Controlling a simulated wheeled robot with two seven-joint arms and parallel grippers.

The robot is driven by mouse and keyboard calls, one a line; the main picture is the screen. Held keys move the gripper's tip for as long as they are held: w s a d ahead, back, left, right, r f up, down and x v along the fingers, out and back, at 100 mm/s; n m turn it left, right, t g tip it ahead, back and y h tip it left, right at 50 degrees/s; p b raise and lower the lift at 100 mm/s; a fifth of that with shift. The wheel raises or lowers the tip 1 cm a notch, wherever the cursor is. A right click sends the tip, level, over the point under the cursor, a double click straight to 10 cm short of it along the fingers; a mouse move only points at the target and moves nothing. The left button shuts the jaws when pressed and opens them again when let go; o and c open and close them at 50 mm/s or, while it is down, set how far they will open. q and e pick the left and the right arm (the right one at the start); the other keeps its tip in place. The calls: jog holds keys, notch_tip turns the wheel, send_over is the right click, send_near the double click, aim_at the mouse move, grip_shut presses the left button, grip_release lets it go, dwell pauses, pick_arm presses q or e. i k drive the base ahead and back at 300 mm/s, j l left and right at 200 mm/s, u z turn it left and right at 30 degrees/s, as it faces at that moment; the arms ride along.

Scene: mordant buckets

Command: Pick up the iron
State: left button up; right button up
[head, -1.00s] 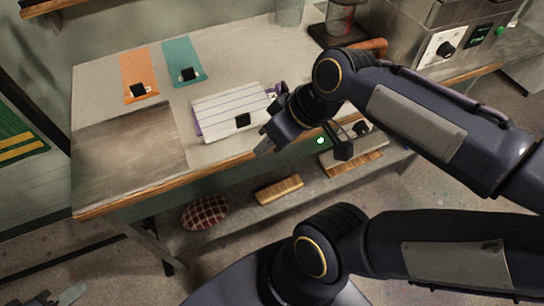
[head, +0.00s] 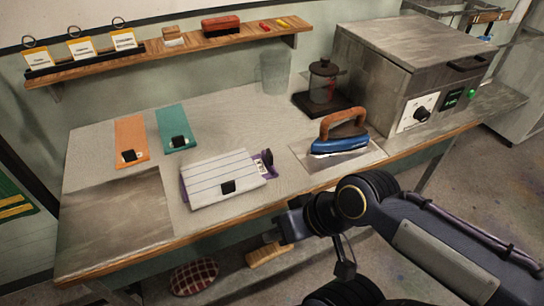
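The iron (head: 340,146) has a blue body and a brown curved handle. My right forearm comes in from the lower right and does not cover the iron. My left gripper is not in view.
A striped folded cloth (head: 225,178) lies left of the iron. A glass beaker (head: 275,72) and the hot plate's vessel (head: 324,84) stand behind. A large metal box with a dial (head: 400,75) stands to the right. Orange (head: 131,138) and teal (head: 174,122) strips lie at left.

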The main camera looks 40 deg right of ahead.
aim_at(350, 136)
jog(key=k+l+z, duration=0.1)
jog(key=l+z, duration=0.15)
jog(key=k+l+z, duration=0.1)
jog(key=l+z, duration=0.45)
jog(key=l, duration=0.15)
jog(key=k, duration=0.05)
